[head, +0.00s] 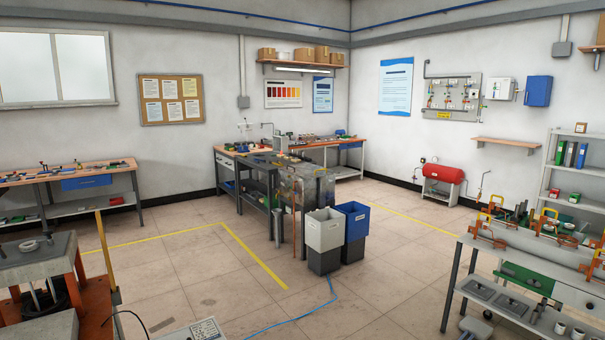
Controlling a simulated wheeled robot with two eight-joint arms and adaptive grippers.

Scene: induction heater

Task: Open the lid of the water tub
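I cannot pick out a water tub with a lid for certain. A mottled grey box-like unit (318,185) stands at the near end of the central workbench; its top is too small to read. In front of it are a white bin (325,235) and a blue bin (354,222), both seemingly open-topped and raised on dark bases. Neither of my grippers is in the head view.
A grey-topped stand with orange legs (92,300) is at the near left. A bench with orange clamps (490,262) fills the near right. A blue hose (290,322) lies on the floor. Open tiled floor (195,265) with yellow lines lies between.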

